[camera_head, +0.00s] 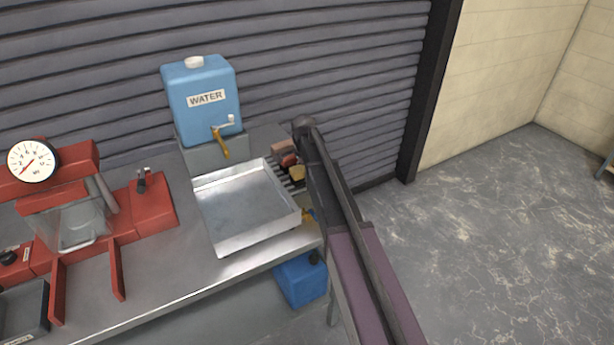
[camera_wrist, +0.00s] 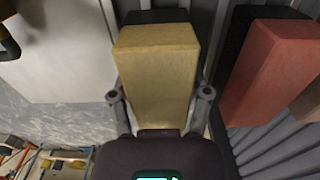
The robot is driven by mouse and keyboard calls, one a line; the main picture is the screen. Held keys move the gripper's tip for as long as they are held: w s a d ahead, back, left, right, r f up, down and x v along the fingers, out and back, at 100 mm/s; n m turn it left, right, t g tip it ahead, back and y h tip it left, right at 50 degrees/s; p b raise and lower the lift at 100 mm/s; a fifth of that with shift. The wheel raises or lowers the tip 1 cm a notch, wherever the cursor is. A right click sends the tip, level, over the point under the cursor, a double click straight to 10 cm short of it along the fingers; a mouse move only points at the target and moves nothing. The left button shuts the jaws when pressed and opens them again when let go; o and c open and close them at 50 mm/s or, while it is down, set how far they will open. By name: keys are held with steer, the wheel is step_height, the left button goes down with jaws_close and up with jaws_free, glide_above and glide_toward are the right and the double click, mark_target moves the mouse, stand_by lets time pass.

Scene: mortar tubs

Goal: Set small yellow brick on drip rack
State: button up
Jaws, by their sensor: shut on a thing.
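The small yellow brick (camera_wrist: 158,72) is between the fingers of my gripper (camera_wrist: 160,103) in the wrist view. The gripper is shut on it. In the head view the yellow brick (camera_head: 297,173) shows at the right of the metal tray, over the drip rack (camera_head: 284,179), partly behind my arm. In the head view my arm hides the gripper's fingers.
A red brick (camera_head: 289,160) and a pinkish-brown brick (camera_head: 282,147) are on the rack behind the yellow one; the red brick (camera_wrist: 278,68) looks close beside it. The empty metal tray (camera_head: 248,243) adjoins the rack. A blue water tank (camera_head: 203,117) stands behind.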

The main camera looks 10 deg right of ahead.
steer(key=shift+f, duration=0.15)
steer(key=o, duration=1.3)
steer(key=shift+o, duration=0.2)
step_height(320, 180, up, 12)
steer(key=p, duration=1.2)
steer(key=shift+r, duration=0.2)
steer(key=shift+s, duration=0.2)
steer(key=s+d+n, duration=0.1)
steer(key=s+n, duration=1.3)
steer(key=s, duration=1.5)
